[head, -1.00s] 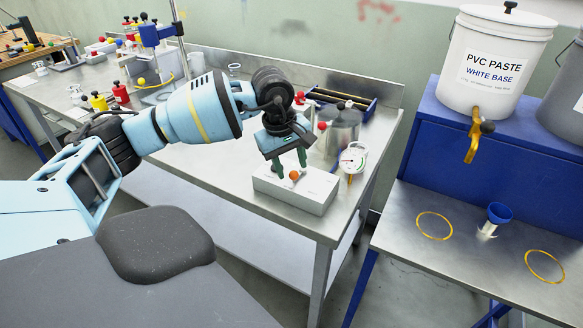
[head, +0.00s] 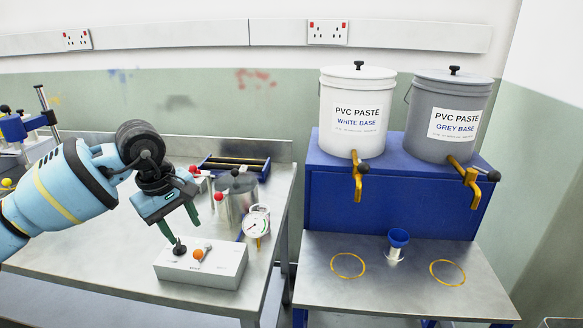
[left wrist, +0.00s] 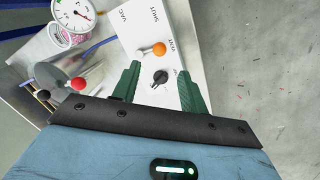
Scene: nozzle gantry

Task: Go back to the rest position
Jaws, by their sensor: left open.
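My left gripper (head: 187,232) is open and empty, just above the white valve box (head: 215,268) on the steel bench. A black knob (head: 179,248) and an orange-tipped lever (head: 198,254) stand on the box top. In the left wrist view my left gripper (left wrist: 157,90) shows its two green fingers apart, with the black knob (left wrist: 161,77) between them in the picture. I cannot tell whether they touch it. The orange ball (left wrist: 158,48) lies just beyond, near printed labels. My right gripper is not in view.
A pressure gauge (head: 257,222) and a metal pot (head: 236,200) stand close behind the box. A blue-edged tray (head: 235,164) lies behind.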

